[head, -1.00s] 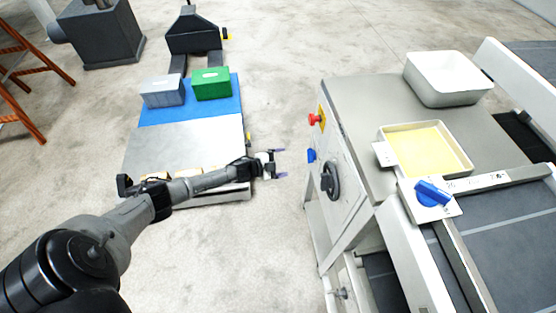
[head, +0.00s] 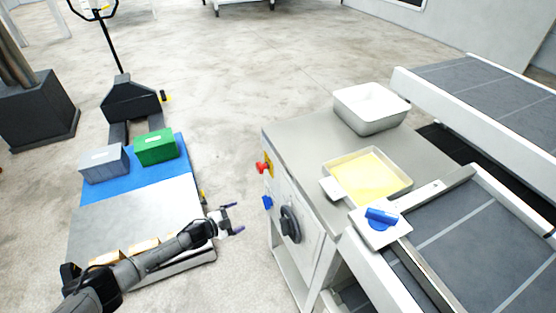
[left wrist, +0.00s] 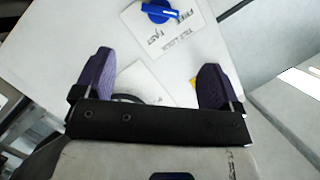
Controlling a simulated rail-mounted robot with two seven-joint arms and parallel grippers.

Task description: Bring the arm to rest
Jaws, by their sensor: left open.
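My left gripper (head: 232,219) is stretched out over the gap between the pallet truck and the sheeter, with its fingers toward the sheeter's front panel. In the left wrist view its two purple fingers (left wrist: 154,82) are apart with nothing between them. Beyond them is the white panel (left wrist: 50,50) with a blue knob (left wrist: 158,11) and printed labels. In the head view the panel carries a red button (head: 263,167), a small blue knob (head: 267,202) and a dark rotary switch (head: 290,224); the gripper is apart from them. My right gripper is not in view.
The pallet truck at left bears a grey box (head: 104,164) and a green box (head: 156,147) on a blue mat (head: 137,183). Bare floor lies between.

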